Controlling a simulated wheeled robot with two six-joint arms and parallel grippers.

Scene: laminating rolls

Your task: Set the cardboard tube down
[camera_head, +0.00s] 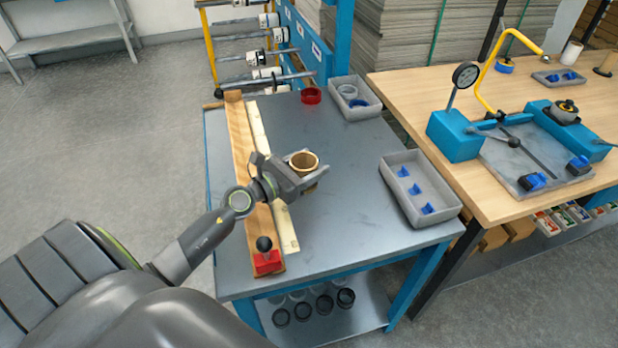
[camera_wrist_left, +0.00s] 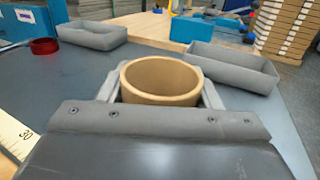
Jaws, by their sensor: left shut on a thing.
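The cardboard tube (camera_head: 304,160) is a short tan ring with an open top. My left gripper (camera_head: 308,168) is shut on it, with one finger on each side, over the middle of the grey table (camera_head: 345,150). In the left wrist view the tube (camera_wrist_left: 160,82) stands upright between the fingers of the left gripper (camera_wrist_left: 160,92). Its lower part is hidden by the gripper body, so I cannot tell whether it touches the table. My right gripper does not show in either view.
A wooden rail with a ruler (camera_head: 262,140) and a red block (camera_head: 267,262) runs along the table's left side. A red ring (camera_head: 311,95) and a grey bin (camera_head: 353,97) are at the back. A grey tray (camera_head: 420,191) with blue pieces is at the right edge. The surface between is clear.

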